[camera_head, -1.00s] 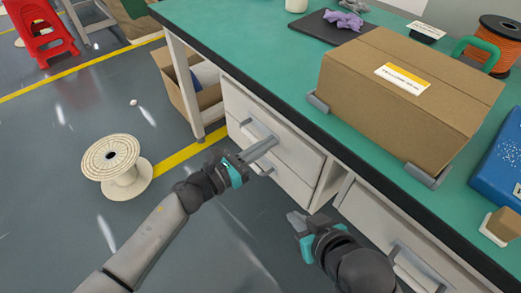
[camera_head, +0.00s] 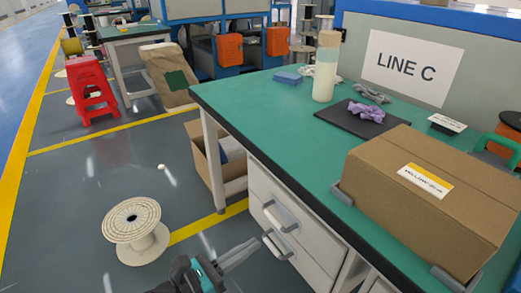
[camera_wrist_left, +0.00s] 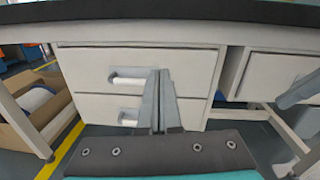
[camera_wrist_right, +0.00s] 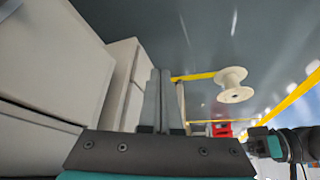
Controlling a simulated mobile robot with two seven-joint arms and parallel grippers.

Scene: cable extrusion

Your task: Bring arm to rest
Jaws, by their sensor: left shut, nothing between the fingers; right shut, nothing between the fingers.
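My left gripper (camera_head: 243,253) shows at the bottom of the head view, in front of the white drawers (camera_head: 290,222) and below the table top. It is shut and empty; in the left wrist view its fingers (camera_wrist_left: 158,78) are together, with the drawers beyond. My right gripper is outside the head view. In the right wrist view its fingers (camera_wrist_right: 159,75) are shut and empty, with drawer fronts (camera_wrist_right: 50,65) to the left and open floor beyond. Part of my left arm (camera_wrist_right: 290,143) shows at the right of that view.
A green-topped table (camera_head: 258,110) carries a cardboard box (camera_head: 425,215), a dark mat (camera_head: 340,120) and a bottle (camera_head: 326,68). A cable spool (camera_head: 135,230) stands on the floor at left. A red stool (camera_head: 90,90) is farther back.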

